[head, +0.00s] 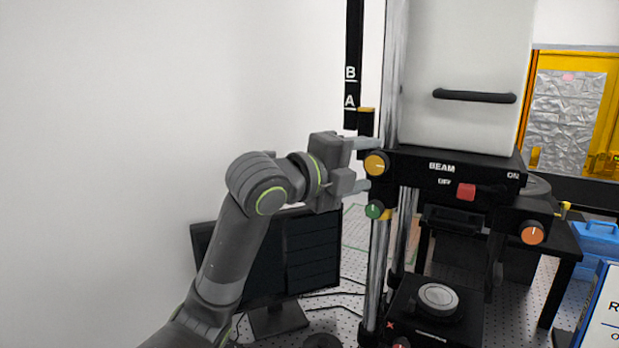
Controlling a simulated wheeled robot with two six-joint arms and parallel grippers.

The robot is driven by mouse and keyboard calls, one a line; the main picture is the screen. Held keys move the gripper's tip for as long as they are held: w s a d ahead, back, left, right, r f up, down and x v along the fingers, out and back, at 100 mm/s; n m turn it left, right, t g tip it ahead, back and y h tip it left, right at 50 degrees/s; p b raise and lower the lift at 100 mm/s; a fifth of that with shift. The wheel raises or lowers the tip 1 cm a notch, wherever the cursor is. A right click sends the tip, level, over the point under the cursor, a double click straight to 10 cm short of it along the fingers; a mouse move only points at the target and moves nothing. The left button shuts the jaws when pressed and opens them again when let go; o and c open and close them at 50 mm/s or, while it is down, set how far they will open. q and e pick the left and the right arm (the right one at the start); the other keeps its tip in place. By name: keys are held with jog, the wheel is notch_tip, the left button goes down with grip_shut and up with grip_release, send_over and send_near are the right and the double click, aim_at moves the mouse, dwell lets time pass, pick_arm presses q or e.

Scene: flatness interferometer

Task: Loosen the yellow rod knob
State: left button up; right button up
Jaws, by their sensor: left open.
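The yellow rod knob (376,164) is a round knob with a pale line on it, on the left side of the black BEAM housing (445,172), beside the metal rod. My left gripper (366,165) is open at the knob, with one fingertip above it and one below it. I cannot tell whether the fingers touch the knob. A green knob (374,210) sits just below the lower finger. My right gripper is not in view.
A red switch (466,192) and an orange knob (532,232) are to the right. A black strip marked A and B (353,70) stands above my gripper. A monitor (275,265) stands behind my left arm. A round disc (438,298) rests on the lower black stage.

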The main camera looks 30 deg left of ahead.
pick_arm(q)
jog(key=f+b+v, duration=0.1)
jog(key=b+v, duration=0.5)
jog(key=v, duration=0.9)
jog(key=shift+s+a+r+b, duration=0.2)
jog(key=shift+s+r+b, duration=0.15)
jog(key=shift+r, duration=0.15)
